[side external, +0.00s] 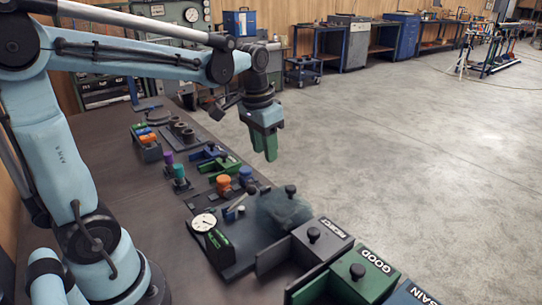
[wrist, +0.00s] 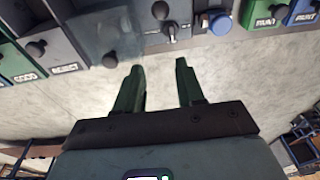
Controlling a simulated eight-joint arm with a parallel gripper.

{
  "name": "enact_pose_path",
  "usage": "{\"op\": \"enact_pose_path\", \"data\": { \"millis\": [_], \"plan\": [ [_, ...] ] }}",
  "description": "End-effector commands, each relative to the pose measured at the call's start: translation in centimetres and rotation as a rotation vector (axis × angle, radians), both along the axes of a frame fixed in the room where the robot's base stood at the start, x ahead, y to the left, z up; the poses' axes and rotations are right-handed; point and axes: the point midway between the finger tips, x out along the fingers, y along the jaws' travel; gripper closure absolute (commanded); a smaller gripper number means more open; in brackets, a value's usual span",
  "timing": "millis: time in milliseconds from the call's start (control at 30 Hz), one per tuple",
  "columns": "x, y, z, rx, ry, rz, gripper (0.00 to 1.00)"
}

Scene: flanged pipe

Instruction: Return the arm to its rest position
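My gripper (side external: 266,152) hangs from my pale blue arm, above the right edge of the dark bench (side external: 95,160) in the side view. Its green fingers point down and touch nothing there. In the wrist view my gripper (wrist: 158,68) has its two dark green fingers clearly apart, with only pale floor between them. It is open and empty. No flanged pipe can be made out for certain in either view.
A REJECT bin (side external: 318,240) and a green GOOD bin (side external: 352,275) stand at the bench's near right. A dial gauge (side external: 204,222), a blurred grey shape (side external: 283,210) and coloured fixtures line the bench. Open concrete floor (side external: 400,150) lies to the right.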

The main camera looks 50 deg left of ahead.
Motion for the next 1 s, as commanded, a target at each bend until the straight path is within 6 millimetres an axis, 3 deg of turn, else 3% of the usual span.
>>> {"op": "enact_pose_path", "data": {
  "millis": [200,500,1000],
  "plan": [
    [-3.2,-3.1,0.1,0.012,-0.182,-0.01,0.62],
    [-6.5,-6.0,-1.3,-0.008,-0.405,-0.019,0.62],
    [-7.3,-6.8,-2.0,-0.021,-0.478,-0.02,0.62]
  ]
}}
